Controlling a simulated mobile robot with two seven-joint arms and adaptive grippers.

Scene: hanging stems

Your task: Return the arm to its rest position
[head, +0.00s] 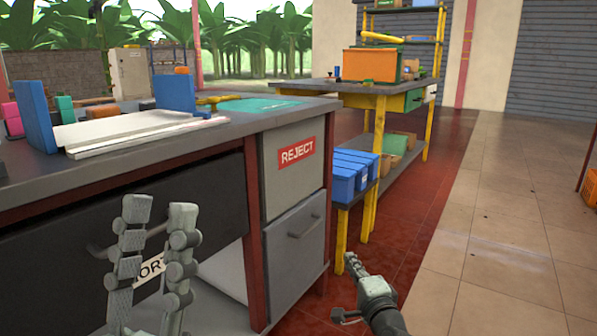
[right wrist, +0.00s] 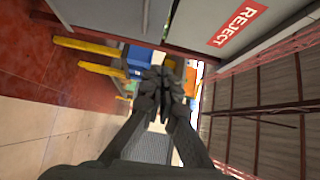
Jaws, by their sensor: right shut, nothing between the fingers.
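My left gripper (head: 160,210) is at the lower left of the head view, upright in front of the desk's dark drawer. Its two fingers stand apart with nothing between them. My right gripper (head: 352,264) is low in the middle of the head view, to the right of the grey cabinet and above the red floor. In the right wrist view its fingertips (right wrist: 164,82) meet, with nothing held.
The desk (head: 210,132) has a grey cabinet with a red REJECT label (head: 297,151). Blue bins (head: 352,172) stand beside it, near a yellow-legged workbench (head: 345,96). A white board (head: 130,128) lies on the desk.

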